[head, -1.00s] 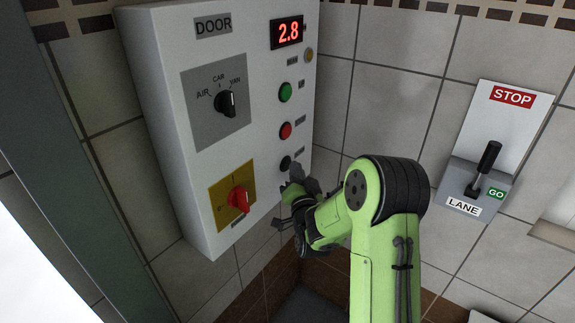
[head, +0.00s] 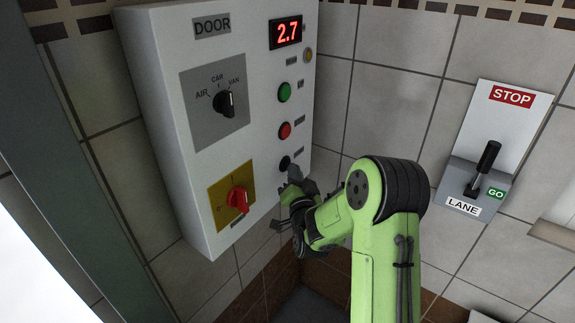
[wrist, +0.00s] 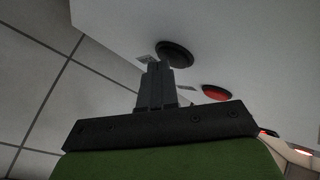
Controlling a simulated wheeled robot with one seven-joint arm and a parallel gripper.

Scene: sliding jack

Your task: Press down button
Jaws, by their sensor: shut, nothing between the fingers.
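The white control box (head: 235,120) marked DOOR is on the tiled wall. Its right column has a green button (head: 284,92), a red button (head: 285,130) and a black button (head: 285,163) at the bottom. My gripper (head: 290,174) is shut and empty, its tips at the black button. In the wrist view the shut fingers (wrist: 162,72) overlap the lower edge of the black button (wrist: 174,53), with the red button (wrist: 216,94) to the right. I cannot tell how far the black button is pressed in. Its label is too small to read.
A selector knob (head: 226,103) points toward CAR or VAN, and a red switch (head: 238,199) sits on a yellow plate. A LANE lever (head: 484,168) stands on the wall to the right. Bare tile lies between.

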